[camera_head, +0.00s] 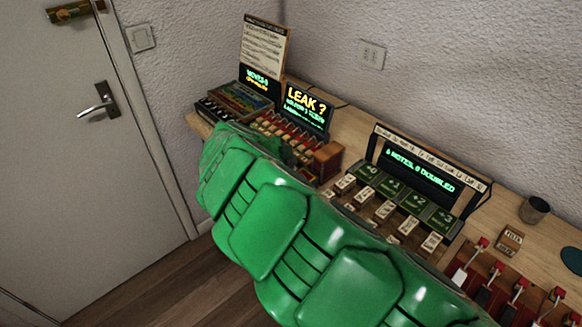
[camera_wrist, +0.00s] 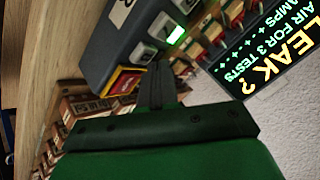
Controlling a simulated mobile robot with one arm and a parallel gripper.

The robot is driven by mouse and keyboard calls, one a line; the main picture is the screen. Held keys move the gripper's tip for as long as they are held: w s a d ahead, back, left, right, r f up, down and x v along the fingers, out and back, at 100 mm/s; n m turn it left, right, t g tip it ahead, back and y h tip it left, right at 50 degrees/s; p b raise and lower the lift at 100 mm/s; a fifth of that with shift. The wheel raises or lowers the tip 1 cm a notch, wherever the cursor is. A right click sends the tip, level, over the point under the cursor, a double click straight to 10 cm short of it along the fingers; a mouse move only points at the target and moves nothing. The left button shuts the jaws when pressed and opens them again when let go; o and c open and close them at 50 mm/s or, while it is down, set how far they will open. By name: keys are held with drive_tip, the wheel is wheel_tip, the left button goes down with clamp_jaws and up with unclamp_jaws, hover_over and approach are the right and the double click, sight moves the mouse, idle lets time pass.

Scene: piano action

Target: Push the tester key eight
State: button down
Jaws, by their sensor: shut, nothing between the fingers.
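The tester is a dark grey box (camera_wrist: 125,40) with a row of pale keys in the wrist view. One key has a lit green lamp (camera_wrist: 177,37) beside it. A red and yellow block (camera_wrist: 127,78) sits at the box's near end. I cannot read which key is eight. My gripper (camera_wrist: 162,70) is shut and empty, its dark fingertips close to the keys at this end; I cannot tell whether they touch. The screen reading "LEAK ?" (camera_wrist: 265,65) is beyond; it also shows in the head view (camera_head: 307,105). My green arm hides much of the tester there.
A keypad unit (camera_head: 425,180) with a screen and several labelled keys stands mid-bench. A cup (camera_head: 534,209), a small wooden block (camera_head: 510,240) and red-topped levers (camera_head: 515,290) are at right. A notice board (camera_head: 262,50) stands at the back left.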

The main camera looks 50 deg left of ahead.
drive_tip(key=shift+r, duration=0.15)
drive_tip(key=shift+r, duration=2.85)
